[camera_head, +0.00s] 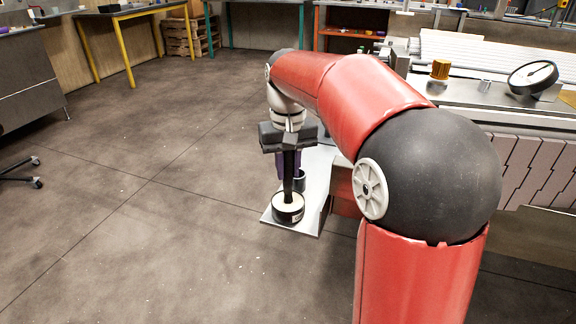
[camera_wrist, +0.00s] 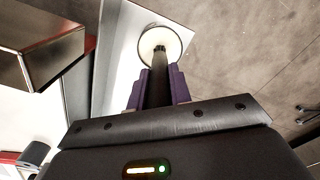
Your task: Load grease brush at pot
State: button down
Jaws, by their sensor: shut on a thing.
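My gripper (camera_head: 287,168) points down over the grey side plate, its purple fingers shut on a dark brush (camera_head: 288,187). The wrist view shows the brush (camera_wrist: 159,70) between the fingers (camera_wrist: 158,92), its tip toward the pot. The pot (camera_head: 289,214) is a low black round tub with a pale label and cream grease inside. In the wrist view the pot (camera_wrist: 177,40) shows its cream surface under the brush tip. The tip overlaps the grease in both views; I cannot tell how deep it is.
The conveyor frame (camera_head: 530,175) stands at right.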

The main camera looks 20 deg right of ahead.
jog(key=shift+f, duration=0.1)
notch_tip(320, 180, up, 3)
jog(key=p, duration=0.2)
jog(key=shift+f+p, duration=0.15)
jog(key=shift+p, duration=0.15)
jog(key=shift+r, duration=2.2)
